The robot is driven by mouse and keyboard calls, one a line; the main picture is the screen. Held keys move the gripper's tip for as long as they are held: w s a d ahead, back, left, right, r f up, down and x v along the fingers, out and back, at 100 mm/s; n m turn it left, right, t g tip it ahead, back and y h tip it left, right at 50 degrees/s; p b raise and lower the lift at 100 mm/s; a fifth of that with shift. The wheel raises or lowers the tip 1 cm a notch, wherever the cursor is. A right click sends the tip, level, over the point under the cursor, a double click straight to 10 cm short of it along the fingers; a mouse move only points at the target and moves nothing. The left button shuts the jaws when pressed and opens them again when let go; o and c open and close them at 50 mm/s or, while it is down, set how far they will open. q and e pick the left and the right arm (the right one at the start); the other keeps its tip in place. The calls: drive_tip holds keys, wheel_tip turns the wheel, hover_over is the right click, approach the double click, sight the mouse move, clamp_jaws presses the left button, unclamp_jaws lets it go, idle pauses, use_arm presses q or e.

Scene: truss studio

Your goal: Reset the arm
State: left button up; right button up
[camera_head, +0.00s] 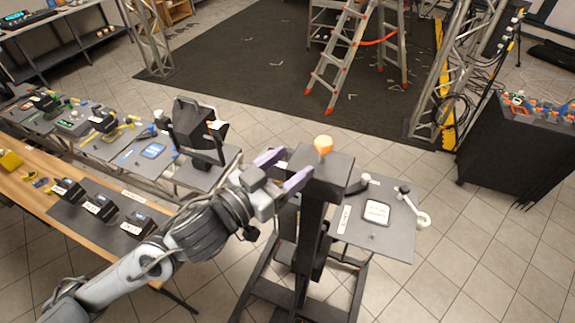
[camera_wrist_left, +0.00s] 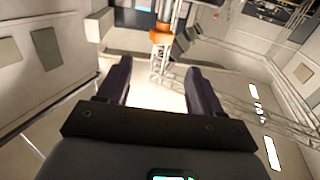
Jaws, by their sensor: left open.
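My left arm comes in from the lower left in the head view. Its gripper (camera_head: 286,168) has two purple fingers spread apart with nothing visible between them. The fingers point right, toward a dark block-topped post (camera_head: 318,172). My right gripper is in neither view.
A grey side panel (camera_head: 385,245) with a white square device (camera_head: 376,212) lies right of the post. A wooden bench (camera_head: 30,185) with several small devices runs along the left. A dark cabinet (camera_head: 510,150) stands at right; a ladder (camera_head: 345,55) stands behind. Tiled floor is open at lower right.

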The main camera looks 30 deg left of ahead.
use_arm(q)
drive_tip(key=s+a+f+g+y+p, duration=0.1)
drive_tip(key=s+f+g+y+p, duration=0.1)
drive_tip(key=s+f+g, duration=0.5)
drive_tip(key=s+a+f+g+y+p, duration=0.1)
drive_tip(key=s+f+g+p, duration=0.3)
drive_tip(key=s+f, duration=1)
wheel_tip(320, 180, down, 6)
drive_tip(key=g+y, duration=0.1)
drive_tip(key=g, duration=0.1)
drive_tip(key=shift+n+g, duration=0.4)
drive_tip(key=shift+r, duration=0.1)
